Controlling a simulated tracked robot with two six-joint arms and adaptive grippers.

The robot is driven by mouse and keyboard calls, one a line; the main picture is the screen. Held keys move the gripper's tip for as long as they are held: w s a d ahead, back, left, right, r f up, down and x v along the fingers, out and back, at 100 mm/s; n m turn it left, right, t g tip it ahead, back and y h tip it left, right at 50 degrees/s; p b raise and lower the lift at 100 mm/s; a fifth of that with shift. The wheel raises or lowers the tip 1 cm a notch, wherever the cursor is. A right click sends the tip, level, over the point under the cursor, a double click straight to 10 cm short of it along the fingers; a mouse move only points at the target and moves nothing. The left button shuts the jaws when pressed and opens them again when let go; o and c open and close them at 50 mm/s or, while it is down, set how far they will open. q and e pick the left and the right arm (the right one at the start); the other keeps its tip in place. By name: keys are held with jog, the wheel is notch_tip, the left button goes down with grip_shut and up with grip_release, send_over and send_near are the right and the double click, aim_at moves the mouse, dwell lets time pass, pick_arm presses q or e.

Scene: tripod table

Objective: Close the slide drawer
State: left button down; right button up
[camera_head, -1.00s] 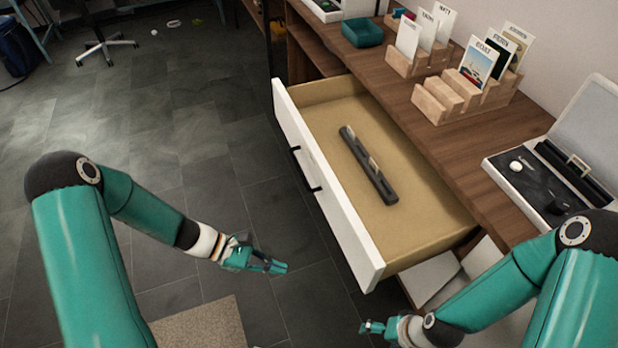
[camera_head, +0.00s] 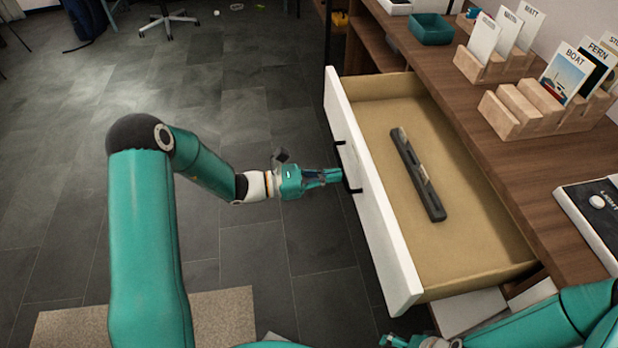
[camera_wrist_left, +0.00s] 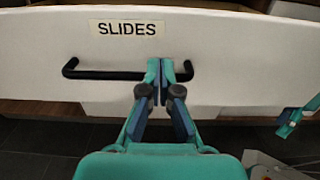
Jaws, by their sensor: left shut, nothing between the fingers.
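The slide drawer (camera_head: 378,205) stands pulled out from the wooden cabinet, with a white front and a tan inside. Its front bears a "SLIDES" label (camera_wrist_left: 126,28) and a black bar handle (camera_wrist_left: 105,74) in the left wrist view. My left gripper (camera_head: 338,176) is shut and empty, its fingertips at the drawer front by the handle. In the left wrist view the shut fingertips (camera_wrist_left: 167,72) overlap the right part of the handle; I cannot tell whether they touch it. My right gripper (camera_head: 392,341) is low near the drawer's near corner, partly cut off, its fingers too small to judge.
A dark slotted bar (camera_head: 418,175) lies in the drawer. The cabinet top (camera_head: 480,125) holds wooden card racks (camera_head: 545,115), a teal tray (camera_head: 431,29) and a white-edged case (camera_head: 592,215). Open floor (camera_head: 240,100) lies left of the drawer.

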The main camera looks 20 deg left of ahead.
aim_at(359, 172)
pick_arm(q)
jog(key=shift+x, duration=2)
jog(key=shift+w+d, duration=0.1)
